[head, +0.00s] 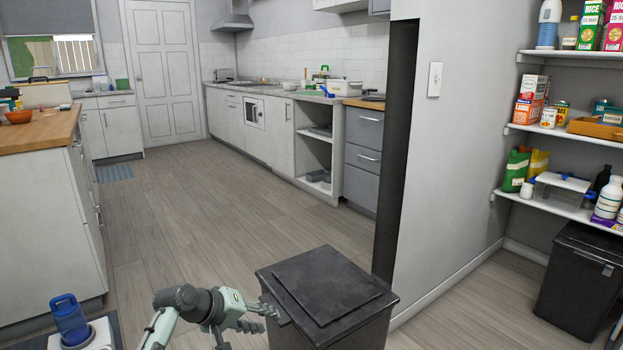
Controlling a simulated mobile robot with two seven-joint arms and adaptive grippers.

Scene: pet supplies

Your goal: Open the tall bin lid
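A tall dark grey bin (345,335) stands in front of me at the bottom centre. Its flat lid (325,292) with a raised middle panel lies closed on top. My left gripper (268,318) is at the lid's left edge, close to a small tab on that side. Its fingers look apart, with nothing seen between them. I cannot tell whether a fingertip touches the lid. My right gripper is not in view.
A second dark bin (575,290) stands under pantry shelves (550,205) at the right. A wall end (440,170) rises behind the tall bin. The floor between is clear.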

